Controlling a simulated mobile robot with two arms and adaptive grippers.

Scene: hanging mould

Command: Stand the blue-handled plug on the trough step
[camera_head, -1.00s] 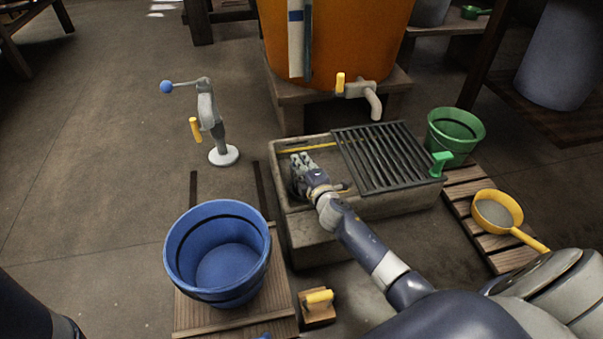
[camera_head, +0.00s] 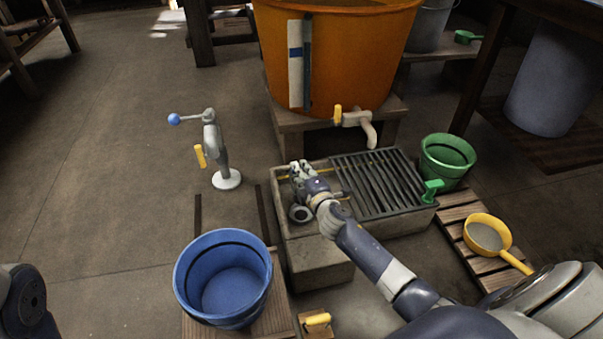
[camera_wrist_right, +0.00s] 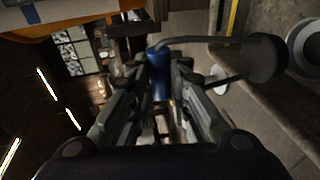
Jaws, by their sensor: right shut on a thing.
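My right gripper (camera_head: 298,172) is raised above the left end of the stone trough (camera_head: 345,236). In the right wrist view, its fingers (camera_wrist_right: 158,95) are shut on the blue handle (camera_wrist_right: 158,72) of the plug. A bent grey rod runs from the handle to the dark round plug head (camera_wrist_right: 255,58), which hangs out to the side. The plug is hard to make out in the head view. The step (camera_head: 320,276) is the low block before the trough. My left gripper is out of view.
A dark grate (camera_head: 378,186) covers the trough's right part. A blue bucket (camera_head: 222,278) stands left of the step, with a yellow-handled block (camera_head: 317,322) close by. A tap (camera_head: 358,122) juts out behind. A green bucket (camera_head: 447,160) stands at the right.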

